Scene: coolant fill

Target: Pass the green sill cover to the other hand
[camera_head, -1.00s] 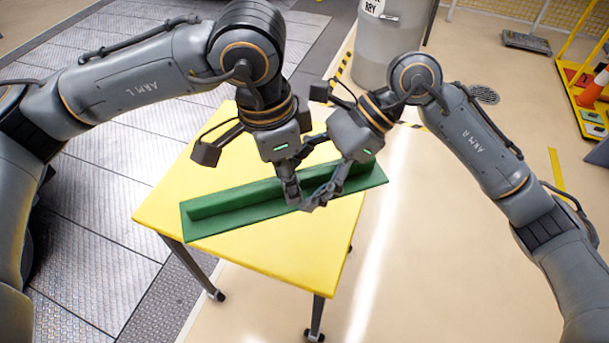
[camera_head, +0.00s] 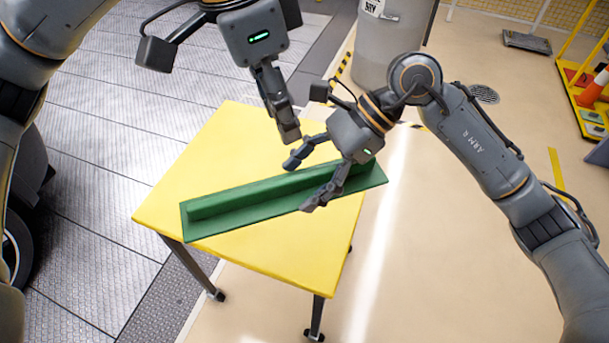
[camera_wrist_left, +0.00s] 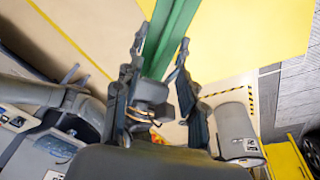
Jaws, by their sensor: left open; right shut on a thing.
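The green sill cover (camera_head: 250,201) is a long strip with a raised rib. It lies level over the yellow table (camera_head: 210,150), and its right end juts past the table edge; I cannot tell whether it touches the top. My right gripper (camera_head: 308,182) is shut on the sill cover right of its middle, fingers on both sides of the rib. My left gripper (camera_head: 286,126) is open and empty above and behind the cover, apart from it. In the left wrist view, the sill cover (camera_wrist_left: 172,35) shows beyond the left gripper's spread fingers (camera_wrist_left: 161,45).
A grey drum (camera_head: 385,45) stands on the floor behind the table. A yellow rack (camera_head: 590,95) with an orange cone is at the far right. A floor drain (camera_head: 484,94) lies behind my right arm. The table's left part is clear.

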